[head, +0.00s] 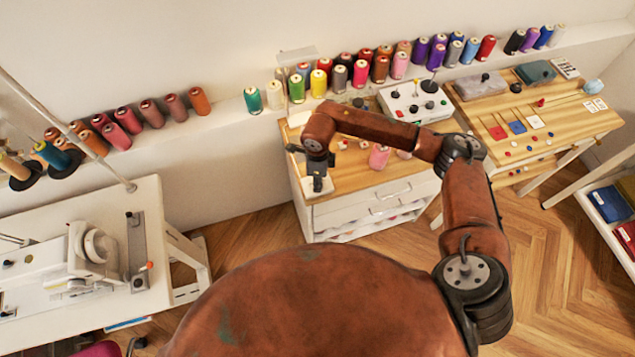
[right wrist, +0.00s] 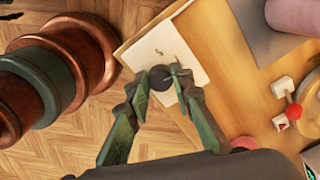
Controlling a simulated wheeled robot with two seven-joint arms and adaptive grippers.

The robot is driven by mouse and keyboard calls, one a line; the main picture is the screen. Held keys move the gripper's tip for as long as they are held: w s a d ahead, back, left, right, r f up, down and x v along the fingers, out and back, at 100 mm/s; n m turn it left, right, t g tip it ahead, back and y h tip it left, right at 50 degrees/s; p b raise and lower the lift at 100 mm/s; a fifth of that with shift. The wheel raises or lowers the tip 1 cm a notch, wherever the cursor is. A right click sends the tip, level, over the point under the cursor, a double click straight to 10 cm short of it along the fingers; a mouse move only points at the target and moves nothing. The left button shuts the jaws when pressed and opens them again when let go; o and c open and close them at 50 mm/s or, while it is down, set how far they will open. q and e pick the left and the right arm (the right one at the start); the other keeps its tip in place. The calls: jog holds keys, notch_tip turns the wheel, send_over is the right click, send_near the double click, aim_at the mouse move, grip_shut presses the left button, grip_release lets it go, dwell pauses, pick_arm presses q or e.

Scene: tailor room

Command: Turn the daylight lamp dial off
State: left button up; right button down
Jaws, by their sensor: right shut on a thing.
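The dark round dial (right wrist: 158,98) sits on a pale square plate (right wrist: 181,42) at the corner of the wooden top, seen in the right wrist view. My right gripper (right wrist: 163,82) reaches over the plate with its two greenish fingers closed on opposite sides of the dial. In the head view my right gripper (head: 317,172) points down onto the pale plate (head: 313,194) at the near left corner of the drawer cabinet, and it largely hides the dial. Any marking of the dial's position is too small to read. My left gripper is out of view.
The cabinet's wooden top (head: 355,179) also holds a pink spool (head: 379,157) and small items. A white box with black knobs (head: 415,101) stands behind, near a row of thread spools. A sewing machine table (head: 150,215) is at left. Wooden floor lies between.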

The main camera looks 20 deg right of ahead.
jog(key=n+b, duration=0.1)
jog(key=n, duration=0.1)
jog(key=n+b, duration=0.1)
jog(key=b, duration=0.1)
jog(key=shift+f+n, duration=0.2)
jog(key=shift+n, duration=0.2)
jog(key=n+b, duration=0.3)
jog(key=shift+n, duration=0.3)
jog(key=n+b, duration=0.2)
jog(key=n, duration=0.1)
jog(key=shift+r+n+b, duration=0.1)
jog(key=shift+n+b, duration=0.3)
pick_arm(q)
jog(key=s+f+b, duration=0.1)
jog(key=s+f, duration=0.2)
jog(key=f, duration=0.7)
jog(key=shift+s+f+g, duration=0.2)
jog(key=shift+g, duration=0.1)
pick_arm(e)
jog(key=shift+s+r+n, duration=0.1)
jog(key=shift+n, duration=0.7)
jog(key=c, duration=1.7)
grip_release()
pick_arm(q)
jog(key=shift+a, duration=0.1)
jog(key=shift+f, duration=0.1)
pick_arm(e)
notch_tip(320, 180, up, 12)
jog(key=shift+r, duration=0.1)
